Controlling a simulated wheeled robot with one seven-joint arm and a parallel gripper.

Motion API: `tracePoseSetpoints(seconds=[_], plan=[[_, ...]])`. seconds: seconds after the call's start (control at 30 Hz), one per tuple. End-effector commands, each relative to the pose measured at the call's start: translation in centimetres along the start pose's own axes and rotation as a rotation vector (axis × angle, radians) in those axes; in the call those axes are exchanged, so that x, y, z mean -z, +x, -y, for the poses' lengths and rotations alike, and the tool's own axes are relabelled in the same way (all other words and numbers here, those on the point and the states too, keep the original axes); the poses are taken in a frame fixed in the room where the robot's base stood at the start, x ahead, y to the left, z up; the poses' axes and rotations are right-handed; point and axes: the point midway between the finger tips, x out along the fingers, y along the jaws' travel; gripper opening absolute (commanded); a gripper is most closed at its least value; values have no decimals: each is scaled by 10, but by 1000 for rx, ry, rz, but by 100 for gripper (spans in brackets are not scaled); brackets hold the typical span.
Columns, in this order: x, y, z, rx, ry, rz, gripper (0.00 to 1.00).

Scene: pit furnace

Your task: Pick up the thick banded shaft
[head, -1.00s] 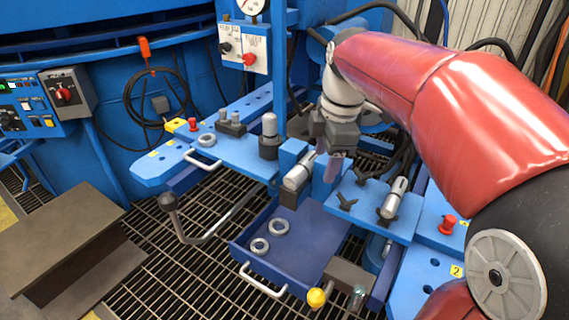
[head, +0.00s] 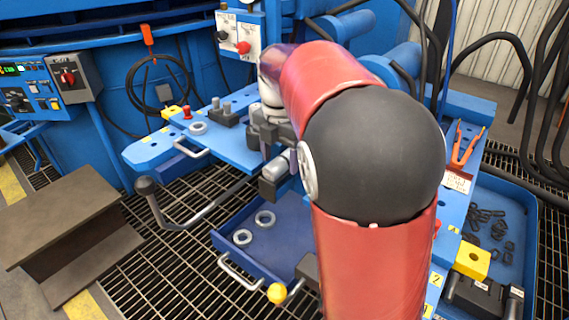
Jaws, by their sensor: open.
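My gripper (head: 284,140) is in the upper middle of the head view, over the blue bench plate, with its fingers partly hidden by my arm. It is open, and I see nothing held in it. Just below it a silver cylinder (head: 273,170) lies tilted, with a dark block at its lower end. I cannot tell whether this is the thick banded shaft. Another silver shaft, seen earlier on the right-hand plate, is hidden behind my red arm, as is the upright silver cylinder with a dark base.
A blue tray (head: 222,243) with two metal rings (head: 265,217) is below. A long black-knobbed lever (head: 147,187) crosses at left. A yellow-knobbed handle (head: 278,293) stands in front. At right, a blue bin (head: 527,220) holds dark small parts. A steel beam (head: 70,225) lies at lower left.

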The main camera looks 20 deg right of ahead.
Motion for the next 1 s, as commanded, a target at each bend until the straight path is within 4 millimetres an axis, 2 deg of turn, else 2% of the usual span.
tracePoseSetpoints(seconds=[0.1, 0.3, 0.77, 1.0], plan=[[0, 8, 0, -1, 0, 0, 61], [0, 8, 0, -1, 0, 1, 61], [0, 7, 0, -1, 1, 0, 2], [0, 5, -1, -5, 1, 3, 0]])
